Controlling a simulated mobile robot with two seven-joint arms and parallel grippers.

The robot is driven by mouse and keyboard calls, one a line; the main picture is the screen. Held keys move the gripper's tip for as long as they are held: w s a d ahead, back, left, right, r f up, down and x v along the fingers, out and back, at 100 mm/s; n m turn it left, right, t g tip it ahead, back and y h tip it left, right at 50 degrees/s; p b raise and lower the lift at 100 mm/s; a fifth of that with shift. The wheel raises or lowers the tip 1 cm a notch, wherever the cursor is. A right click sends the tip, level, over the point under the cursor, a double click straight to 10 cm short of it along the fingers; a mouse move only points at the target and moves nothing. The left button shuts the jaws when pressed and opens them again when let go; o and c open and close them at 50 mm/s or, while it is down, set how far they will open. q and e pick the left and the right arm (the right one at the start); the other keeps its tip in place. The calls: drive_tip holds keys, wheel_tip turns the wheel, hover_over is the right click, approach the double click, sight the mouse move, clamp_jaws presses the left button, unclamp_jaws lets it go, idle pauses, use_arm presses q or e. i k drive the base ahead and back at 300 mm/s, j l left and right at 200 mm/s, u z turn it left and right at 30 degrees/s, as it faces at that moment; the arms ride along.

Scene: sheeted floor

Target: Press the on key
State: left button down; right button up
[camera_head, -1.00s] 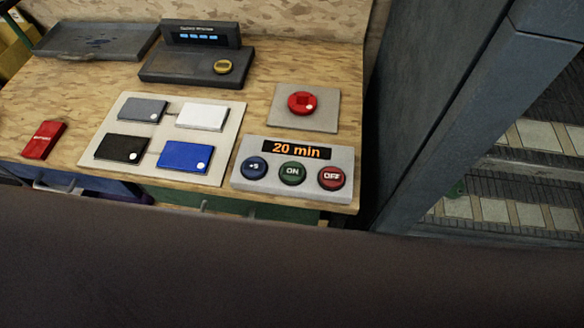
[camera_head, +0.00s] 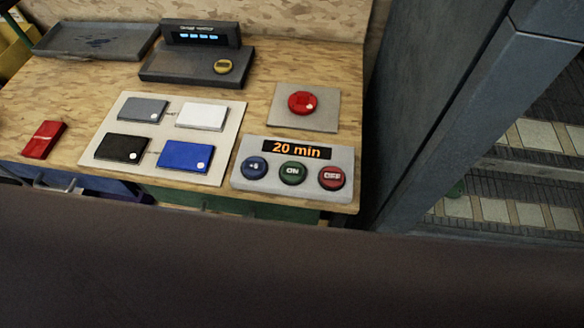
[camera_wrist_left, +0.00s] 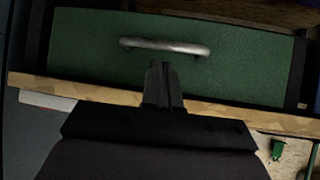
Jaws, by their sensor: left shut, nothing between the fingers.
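The green ON key (camera_head: 292,173) sits in the middle of a grey control box (camera_head: 243,182) at the bench's front right. It lies between a blue key (camera_head: 254,167) and a red OFF key (camera_head: 331,177). The box's display (camera_head: 297,149) reads "20 min". My left gripper (camera_wrist_left: 163,70) is shut and empty in the left wrist view, in front of a green drawer with a metal handle (camera_wrist_left: 165,46). Neither gripper shows in the head view, so the left one's place relative to the key cannot be told there.
Left of the box is a pale board (camera_head: 170,129) with grey, white, black and blue plates. A red round button (camera_head: 302,102) stands behind the box. A dark device (camera_head: 197,66) and a tray (camera_head: 95,40) are at the back. A grey metal frame (camera_head: 450,110) rises at the right.

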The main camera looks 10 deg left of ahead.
sight(292, 173)
drive_tip(key=l, duration=0.45)
drive_tip(key=k+l, duration=0.1)
drive_tip(key=l, duration=0.35)
drive_tip(key=k+l+u, duration=0.1)
drive_tip(key=l, duration=0.4)
